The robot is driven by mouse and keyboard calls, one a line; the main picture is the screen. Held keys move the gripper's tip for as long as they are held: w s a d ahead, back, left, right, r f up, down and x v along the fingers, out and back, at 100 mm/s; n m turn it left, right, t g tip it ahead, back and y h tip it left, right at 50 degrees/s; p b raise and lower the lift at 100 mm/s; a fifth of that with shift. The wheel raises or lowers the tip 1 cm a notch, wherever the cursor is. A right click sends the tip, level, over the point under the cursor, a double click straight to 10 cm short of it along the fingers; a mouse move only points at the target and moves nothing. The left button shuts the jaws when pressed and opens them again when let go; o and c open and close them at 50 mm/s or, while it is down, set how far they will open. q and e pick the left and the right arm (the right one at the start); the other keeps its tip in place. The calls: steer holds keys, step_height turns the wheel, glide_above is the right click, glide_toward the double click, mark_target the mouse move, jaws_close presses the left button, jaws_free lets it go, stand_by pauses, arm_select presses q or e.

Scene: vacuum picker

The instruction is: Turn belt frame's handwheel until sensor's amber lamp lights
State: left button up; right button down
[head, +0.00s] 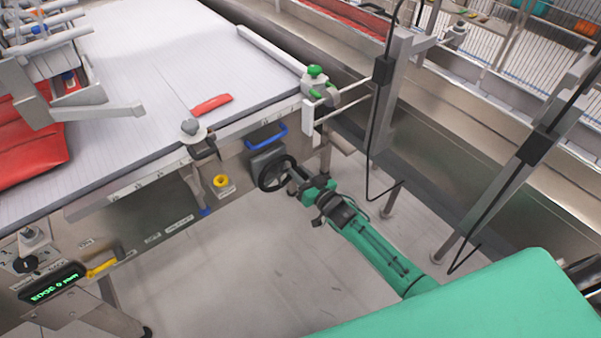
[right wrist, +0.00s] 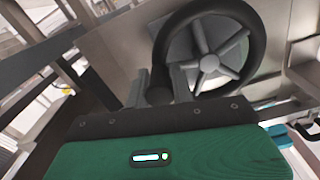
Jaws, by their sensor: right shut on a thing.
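The black handwheel (head: 272,173) with grey spokes is on the side of the belt frame (head: 150,165), below the belt's front edge. It also shows large in the right wrist view (right wrist: 207,62). My right gripper (head: 296,187) is at the wheel's right side. In the right wrist view its fingers (right wrist: 159,88) close around a dark grip at the wheel's lower left rim. A bracketed device with a grey round top (head: 191,128) sits at the belt edge; I cannot tell whether it is the sensor. I make out no lit amber lamp. My left gripper is not in view.
A green display (head: 54,287) reads EDGE with a small mm value. A red strip (head: 211,104) lies on the white belt (head: 150,60). A blue handle (head: 266,137) and a yellow ring (head: 221,181) are near the wheel. A green-knobbed clamp (head: 315,72) stands at the belt corner.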

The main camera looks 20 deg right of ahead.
steer(key=shift+f+m, duration=0.35)
steer(key=shift+m, duration=0.25)
steer(key=shift+s+a+f+m, duration=0.15)
steer(key=shift+f+m, duration=0.15)
steer(key=shift+m, duration=0.3)
steer(key=shift+w+a+f+m, duration=0.15)
steer(key=shift+f+m, duration=0.15)
steer(key=shift+m, duration=0.3)
arm_select(q)
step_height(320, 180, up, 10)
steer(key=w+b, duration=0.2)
steer(key=b, duration=0.2)
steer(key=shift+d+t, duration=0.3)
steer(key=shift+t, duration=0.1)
arm_select(e)
steer(key=s+a+f+m, duration=0.2)
steer(key=a+m, duration=0.4)
steer(key=m, duration=0.8)
steer(key=shift+s+f+m, duration=0.25)
steer(key=shift+f+m, duration=0.05)
steer(key=shift+f, duration=0.2)
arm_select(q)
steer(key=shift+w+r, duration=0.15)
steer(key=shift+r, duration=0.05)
arm_select(e)
steer(key=shift+a, duration=0.1)
steer(key=c, duration=1.3)
jaws_free()
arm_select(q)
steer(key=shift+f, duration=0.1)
